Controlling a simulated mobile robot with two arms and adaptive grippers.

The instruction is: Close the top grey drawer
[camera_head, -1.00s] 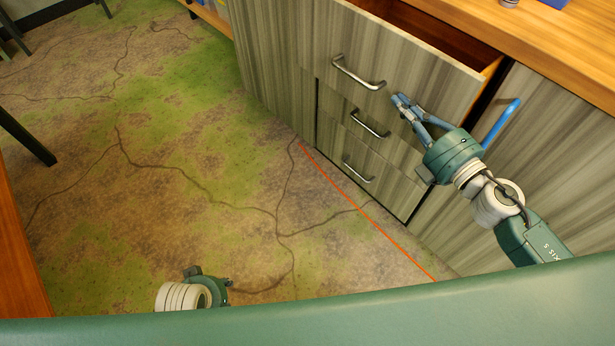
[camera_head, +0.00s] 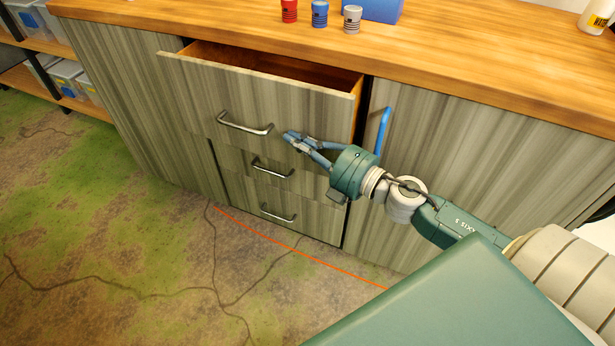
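The top grey drawer (camera_head: 262,93) is pulled out of the cabinet, and its brown inside shows behind the front panel. Its silver bar handle (camera_head: 245,127) is on the front. My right gripper (camera_head: 290,138) is in front of the drawer's lower right part, just right of the handle. Its blue fingers come together at the tips, and I see nothing between them. I cannot tell whether the tips touch the drawer front. My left gripper is out of view.
Two lower drawers, the middle one (camera_head: 250,170) and the bottom one (camera_head: 275,207), look shut. A blue handle (camera_head: 382,130) is on the right cabinet door (camera_head: 450,150). Red, blue and grey cans stand on the wooden worktop (camera_head: 220,30). Floor in front is open.

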